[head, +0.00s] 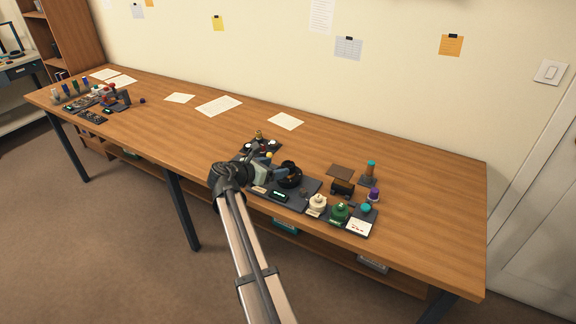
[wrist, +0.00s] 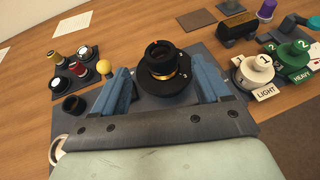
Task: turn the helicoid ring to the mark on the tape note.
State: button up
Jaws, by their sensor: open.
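The lens (wrist: 163,62) stands upright on a dark mat in the wrist view, black with a brass band low on its barrel and a wider black ring with small light marks at its base. I take that ring to be the helicoid ring (wrist: 180,84). My gripper (wrist: 162,84) is open, one blue finger on each side of the lens, with gaps visible between fingers and ring. In the head view the black lens (head: 290,174) is beside my gripper (head: 277,171). A white note with red marks (head: 360,226) lies at the mat's right end; I cannot tell whether it is the tape note.
White LIGHT (wrist: 257,68) and green HEAVY (wrist: 291,58) knobs stand right of the lens. A small tray (wrist: 75,72) with a yellow ball and round pieces is at left. A purple-capped bottle (head: 374,195) stands further right.

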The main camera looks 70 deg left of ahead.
aim_at(286, 165)
jog(key=x, duration=0.7)
jog(key=shift+w+a+f, duration=0.15)
jog(key=shift+w, duration=0.05)
jog(key=c, duration=1)
jog(key=shift+o, duration=0.2)
jog(key=shift+a, duration=0.1)
